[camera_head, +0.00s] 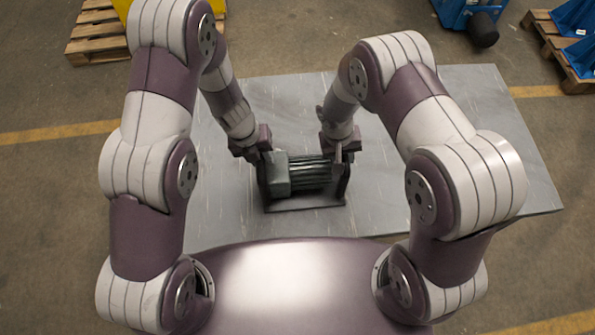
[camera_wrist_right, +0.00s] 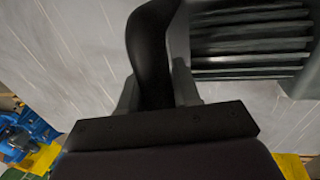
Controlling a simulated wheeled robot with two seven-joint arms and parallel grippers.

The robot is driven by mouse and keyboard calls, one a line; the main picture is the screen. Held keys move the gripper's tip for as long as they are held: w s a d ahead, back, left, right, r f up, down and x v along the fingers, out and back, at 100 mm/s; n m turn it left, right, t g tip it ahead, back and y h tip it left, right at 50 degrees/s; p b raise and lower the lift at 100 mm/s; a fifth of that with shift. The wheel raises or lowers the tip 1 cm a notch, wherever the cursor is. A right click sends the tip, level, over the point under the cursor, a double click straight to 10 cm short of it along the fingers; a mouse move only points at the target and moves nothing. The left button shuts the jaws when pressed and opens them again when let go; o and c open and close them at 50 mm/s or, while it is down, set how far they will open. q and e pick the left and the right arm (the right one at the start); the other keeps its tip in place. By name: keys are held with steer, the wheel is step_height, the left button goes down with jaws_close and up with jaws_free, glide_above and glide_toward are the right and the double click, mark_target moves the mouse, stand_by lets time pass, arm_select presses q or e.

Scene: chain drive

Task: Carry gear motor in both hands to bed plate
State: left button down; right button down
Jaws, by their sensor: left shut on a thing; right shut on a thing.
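The gear motor (camera_head: 308,172) is a dark grey-green unit with a ribbed body and a boxy block at its left end. It sits between my grippers, over the grey table; whether it touches the table I cannot tell. My left gripper (camera_head: 264,156) is shut at its left end, on a dark upright handle. My right gripper (camera_head: 339,158) is shut on the black handle at the right end. In the right wrist view, this curved handle (camera_wrist_right: 150,55) runs between the fingers (camera_wrist_right: 155,92), beside the ribbed motor housing (camera_wrist_right: 250,45). I cannot pick out a separate bed plate with certainty.
The grey table (camera_head: 480,150) has bare room to the right and left of the motor. Beyond it on the floor are a wooden pallet (camera_head: 95,38), a blue machine (camera_head: 465,14) and another pallet with blue parts (camera_head: 575,60).

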steer(key=shift+r, duration=0.1)
